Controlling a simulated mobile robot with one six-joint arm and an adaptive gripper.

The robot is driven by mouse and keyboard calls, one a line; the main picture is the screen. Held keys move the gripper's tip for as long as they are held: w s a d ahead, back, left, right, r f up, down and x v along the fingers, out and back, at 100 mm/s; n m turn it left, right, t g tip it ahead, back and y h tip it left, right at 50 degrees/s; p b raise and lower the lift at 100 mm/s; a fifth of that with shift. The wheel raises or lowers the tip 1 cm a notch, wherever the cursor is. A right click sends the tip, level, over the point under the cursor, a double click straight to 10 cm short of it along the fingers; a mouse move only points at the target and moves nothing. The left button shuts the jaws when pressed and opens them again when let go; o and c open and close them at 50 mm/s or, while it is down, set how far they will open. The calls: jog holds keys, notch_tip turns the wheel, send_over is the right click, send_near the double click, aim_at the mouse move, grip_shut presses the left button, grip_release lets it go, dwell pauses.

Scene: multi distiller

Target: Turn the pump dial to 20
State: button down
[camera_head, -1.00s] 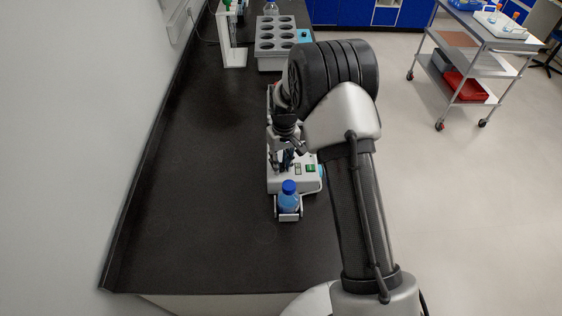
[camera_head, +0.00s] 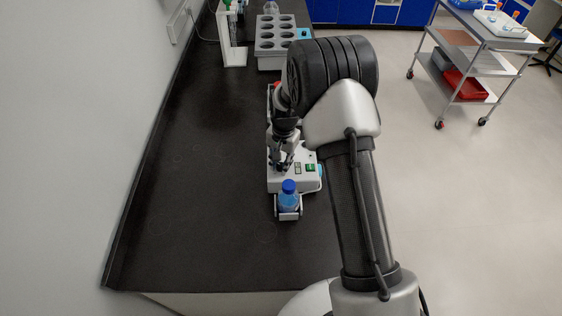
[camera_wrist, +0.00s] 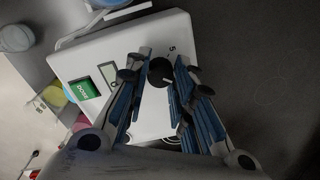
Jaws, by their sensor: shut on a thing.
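The pump (camera_head: 292,182) is a white box on the black bench, partly hidden behind my arm in the head view. Its white casing (camera_wrist: 105,52) fills the middle of the wrist view. The dark round pump dial (camera_wrist: 160,72) has a light pointer line and sits between my fingertips. A digit 5 shows on the casing beside it; the other scale marks are hidden or too small to read. My gripper (camera_wrist: 160,80) is shut on the dial, with a blue-padded finger on each side. In the head view my gripper (camera_head: 281,163) reaches down onto the pump's top.
A green-lit screen (camera_wrist: 83,89) and a small grey display (camera_wrist: 108,70) sit on the casing beside the dial. A blue-capped bottle (camera_head: 289,198) stands in a holder at the pump's near end. A grey rack (camera_head: 276,47) stands farther back. The bench left of the pump is clear.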

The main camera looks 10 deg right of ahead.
jog(key=shift+m, duration=0.7)
jog(key=c, duration=1.3)
grip_release()
jog(key=shift+c, duration=0.2)
notch_tip(320, 180, up, 12)
jog(key=shift+s+d, duration=0.2)
jog(key=shift+s, duration=0.05)
